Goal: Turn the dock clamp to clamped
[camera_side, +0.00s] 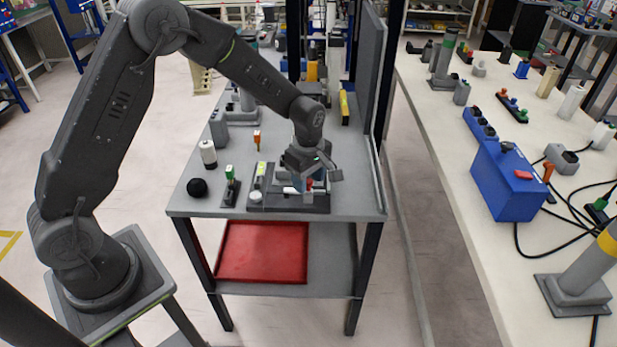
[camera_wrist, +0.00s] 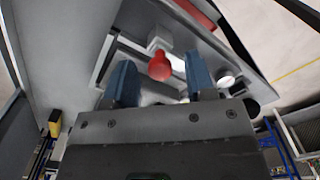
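The dock is a dark base plate (camera_side: 285,205) with pale parts, near the front of the grey table. A red knob (camera_wrist: 160,66), which looks like the dock clamp's handle, shows in the wrist view beside a white block (camera_wrist: 160,40). In the side view only a small bit of red (camera_side: 310,184) shows beneath my gripper. My gripper (camera_side: 308,187) is low over the dock's right part. Its two blue fingers are apart in the wrist view (camera_wrist: 161,78), with the red knob in the gap near the tips. Contact with the knob cannot be told. The clamp's position is mostly hidden.
A white round knob (camera_side: 256,197) sits at the dock's left end. A green-topped part (camera_side: 230,185), a black ball (camera_side: 197,187) and a white bottle (camera_side: 208,153) stand left. A grey upright panel (camera_side: 373,90) rises at the table's right. A red tray (camera_side: 263,252) lies on the shelf below.

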